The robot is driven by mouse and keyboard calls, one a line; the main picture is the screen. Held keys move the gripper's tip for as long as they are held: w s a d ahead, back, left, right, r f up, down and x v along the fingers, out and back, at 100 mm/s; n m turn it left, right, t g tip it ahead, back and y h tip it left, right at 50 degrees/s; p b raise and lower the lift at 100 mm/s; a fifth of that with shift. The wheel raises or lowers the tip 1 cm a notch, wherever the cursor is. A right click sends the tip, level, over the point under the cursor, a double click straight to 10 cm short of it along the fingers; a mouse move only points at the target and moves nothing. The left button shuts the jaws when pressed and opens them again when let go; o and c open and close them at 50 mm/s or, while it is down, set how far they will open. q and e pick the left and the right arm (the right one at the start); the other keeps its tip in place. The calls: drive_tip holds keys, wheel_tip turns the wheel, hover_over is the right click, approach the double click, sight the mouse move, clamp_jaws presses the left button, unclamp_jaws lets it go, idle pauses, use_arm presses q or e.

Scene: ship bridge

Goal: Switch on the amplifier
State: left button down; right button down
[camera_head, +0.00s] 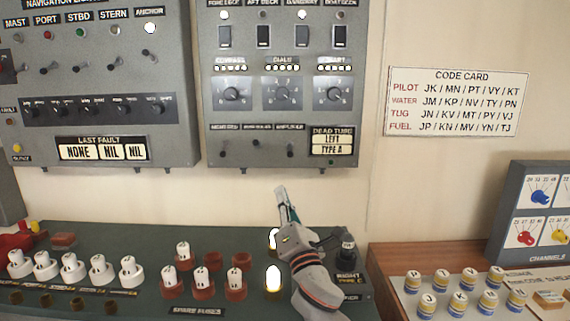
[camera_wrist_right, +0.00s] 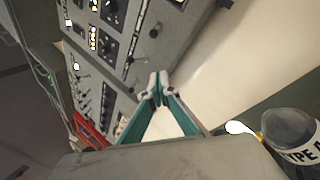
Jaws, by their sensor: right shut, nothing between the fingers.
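The middle grey panel (camera_head: 222,115) on the wall has a bottom row of small labelled toggles. The label on the right of the row seems to read AMPLIFIER, and a dark toggle (camera_head: 290,152) sits under it. Its exact lever position is too small to tell. My right gripper (camera_head: 281,190) is below this panel, apart from the toggle, with its fingers pointing up. In the right wrist view my right gripper (camera_wrist_right: 160,80) has its fingertips together and nothing between them, with the grey panel (camera_wrist_right: 185,35) beyond. My left gripper does not show.
The desk (camera_head: 110,235) below holds white spare fuses (camera_head: 183,252) in red sockets and lit white lamps near my right arm. A code card (camera_head: 457,100) is on the wall. Bare wall lies between panel and desk.

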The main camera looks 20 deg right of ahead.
sight(290, 149)
drive_tip(key=x, duration=1)
drive_tip(key=shift+s+d+r+p, duration=0.8)
drive_tip(key=shift+d+r+p, duration=0.05)
drive_tip(key=shift+d+p, duration=0.2)
drive_tip(key=shift+s+d+r, duration=0.1)
drive_tip(key=shift+s+d, duration=0.2)
drive_tip(key=shift+d, duration=0.05)
